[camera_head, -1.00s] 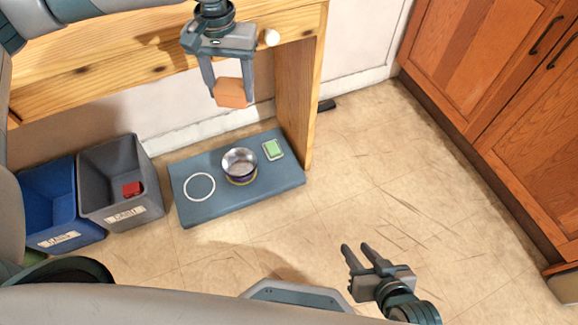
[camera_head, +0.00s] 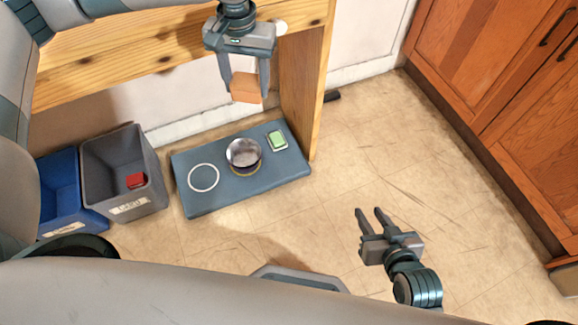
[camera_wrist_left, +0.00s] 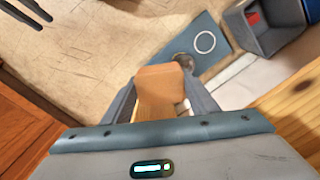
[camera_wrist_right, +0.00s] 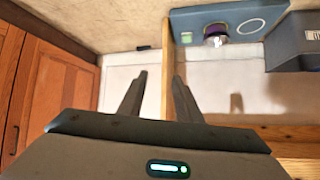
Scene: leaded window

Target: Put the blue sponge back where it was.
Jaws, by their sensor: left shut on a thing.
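No blue sponge can be made out in any view. My left gripper (camera_head: 246,88) is shut on an orange-brown block (camera_head: 246,92), held in the air in front of the wooden desk. The block also shows between the fingers in the left wrist view (camera_wrist_left: 160,84). My right gripper (camera_head: 369,212) is open and empty, over the bare floor; its spread fingers show in the right wrist view (camera_wrist_right: 158,90). A blue-grey mat (camera_head: 225,203) on the floor bears a metal bowl (camera_head: 244,155), a white ring (camera_head: 204,177) and a green sponge-like piece (camera_head: 278,140) in a small dish.
A blue bin (camera_head: 62,190) and a grey bin (camera_head: 108,182) stand left of the mat; the grey one holds a red item (camera_head: 136,180). The wooden desk (camera_head: 301,85) rises behind the mat. Wooden cabinets (camera_head: 500,90) stand at right.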

